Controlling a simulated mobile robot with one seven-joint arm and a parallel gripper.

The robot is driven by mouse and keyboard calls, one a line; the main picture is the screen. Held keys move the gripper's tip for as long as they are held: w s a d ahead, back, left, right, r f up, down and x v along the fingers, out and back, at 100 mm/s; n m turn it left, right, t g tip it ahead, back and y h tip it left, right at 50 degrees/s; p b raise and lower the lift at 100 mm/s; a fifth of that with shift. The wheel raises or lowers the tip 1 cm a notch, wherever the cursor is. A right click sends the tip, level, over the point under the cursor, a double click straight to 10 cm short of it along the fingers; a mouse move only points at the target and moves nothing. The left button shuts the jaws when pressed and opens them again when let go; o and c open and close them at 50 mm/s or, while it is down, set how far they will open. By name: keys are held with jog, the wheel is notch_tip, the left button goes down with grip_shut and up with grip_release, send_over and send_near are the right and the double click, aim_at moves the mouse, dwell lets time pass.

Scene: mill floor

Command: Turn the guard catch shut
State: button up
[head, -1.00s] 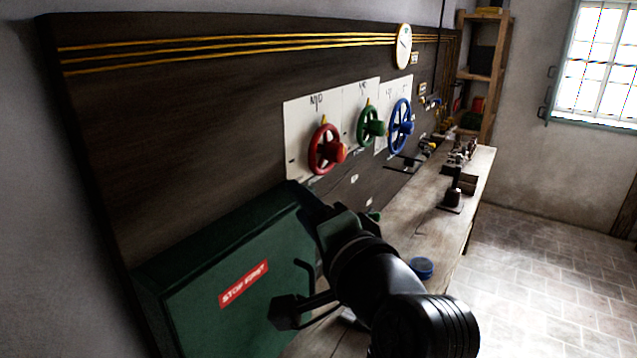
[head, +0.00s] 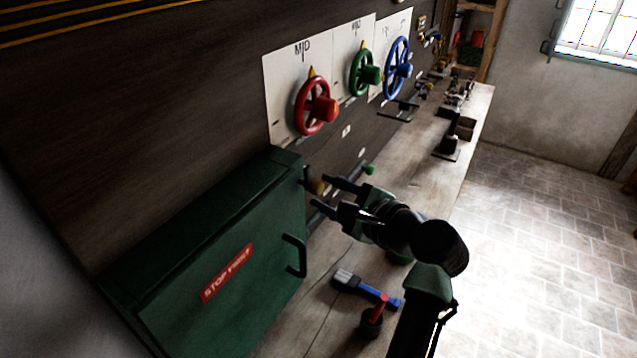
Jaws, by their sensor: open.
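The green guard box (head: 215,270) with a red "STOP FIRST" label stands on the bench against the dark board. Its front looks closed, with a dark handle (head: 294,256) at the right. A small brass-coloured piece (head: 317,186) and a dark upright bar show just past the box's upper right corner; this may be the catch, but its turn position cannot be told. My gripper (head: 321,191) is open, its two fingers pointing left at the brass-coloured piece. Nothing shows held between them, and whether they touch it cannot be told.
Red (head: 316,105), green (head: 364,73) and blue (head: 397,69) handwheels are on the board above. A blue-handled brush (head: 364,288) and a red-handled item (head: 374,318) lie near my arm. Small fittings stand farther along the bench (head: 425,160). Open floor lies right.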

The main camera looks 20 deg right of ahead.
aim_at(320, 189)
jog(key=shift+x, duration=1.55)
jog(key=shift+r, duration=0.1)
grip_shut()
